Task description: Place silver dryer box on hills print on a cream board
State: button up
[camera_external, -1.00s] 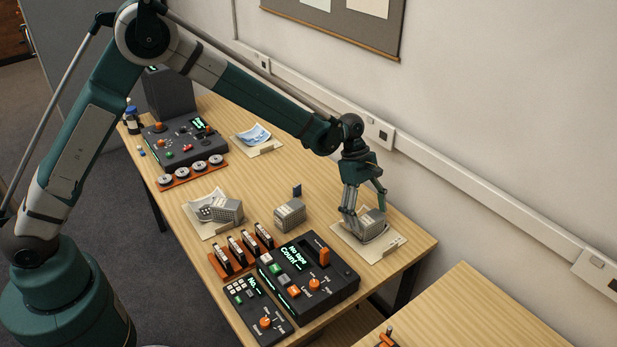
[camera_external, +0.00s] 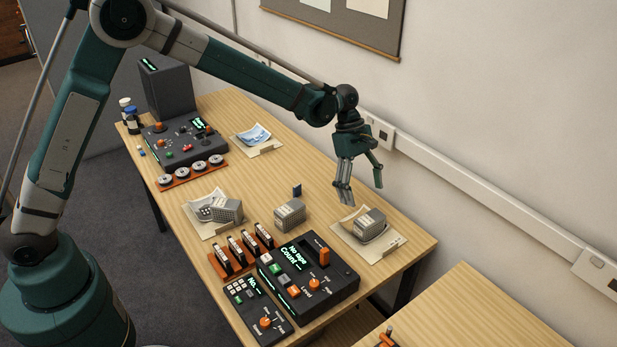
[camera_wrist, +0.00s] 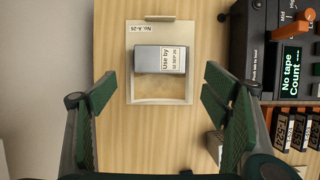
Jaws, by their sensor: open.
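A silver dryer box (camera_external: 369,221) with a pale label rests on a print on the right-hand cream board (camera_external: 391,246). In the wrist view the box (camera_wrist: 147,59) lies on a tan print on the cream board (camera_wrist: 189,27), its label reading "Use by".
Another silver box (camera_external: 289,214) stands on bare table. A third (camera_external: 228,210) sits on the left board (camera_external: 208,233). A board with a blue print (camera_external: 254,134) lies farther back. A dark counter console (camera_external: 308,272) and an orange rack (camera_external: 222,263) stand in front. The wall is close behind.

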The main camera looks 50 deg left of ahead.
dwell(0.4)
jog(key=s+a+r+m+t+y, duration=0.15)
jog(key=s+a+r+m, duration=0.25)
jog(key=s+a+r, duration=0.5)
jog(key=s+a+r+m+t, duration=0.2)
jog(key=s+a+r+m, duration=0.2)
jog(key=s+r, duration=0.85)
jog(key=s+a+f+m+t+y, duration=0.1)
jog(key=s+a+m, duration=0.2)
jog(key=s, duration=0.6)
jog(key=s+a+m+t+y, duration=0.1)
jog(key=s+a+m, duration=0.2)
jog(key=s, duration=0.6)
jog(key=s+a+f+m+t+y, duration=0.1)
jog(key=s+a+m, duration=0.3)
jog(key=s, duration=0.5)
jog(key=shift+s+a+f+t, duration=0.2)
jog(key=shift+s+f+t, duration=0.15)
